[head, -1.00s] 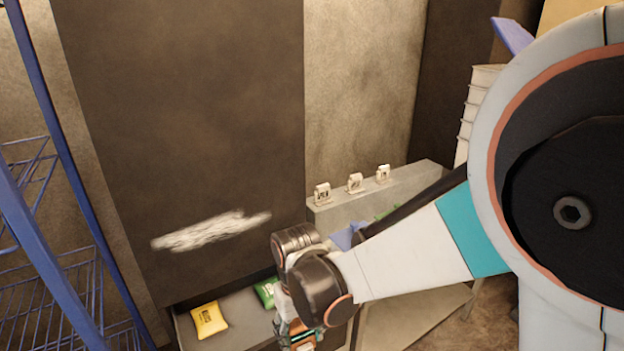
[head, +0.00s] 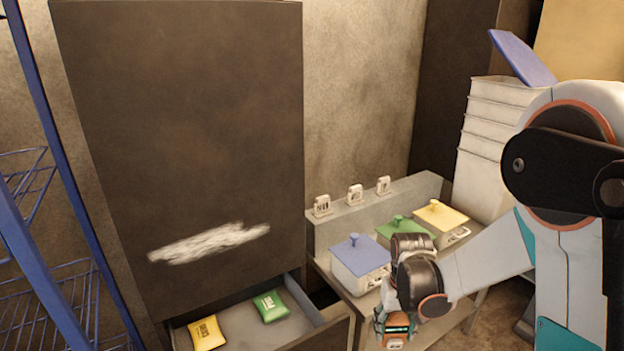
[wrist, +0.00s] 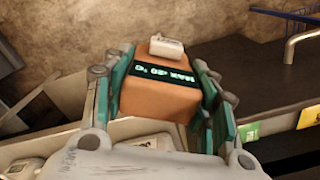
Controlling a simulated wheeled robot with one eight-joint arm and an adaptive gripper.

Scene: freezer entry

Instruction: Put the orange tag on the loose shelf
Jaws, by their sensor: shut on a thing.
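The orange tag (wrist: 155,100) is a block with a black strip and pale green characters that appear upside down in the wrist view. A small white piece shows at its far edge. My gripper (wrist: 165,110) is shut on it, teal fingers on both sides. In the head view the gripper (head: 395,328) holds the orange tag (head: 385,340) in front of the low bench, low in the picture. A blue rack with wire shelves (head: 40,310) stands at the far left, well apart from the gripper. I cannot tell which shelf is loose.
An open drawer (head: 335,335) under a dark cabinet (head: 185,150) holds a yellow packet (head: 206,333) and a green packet (head: 270,306). The bench carries blue-lidded (head: 360,258), green-lidded (head: 405,228) and yellow-lidded (head: 440,216) bins. Stacked white crates (head: 490,150) stand at the right.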

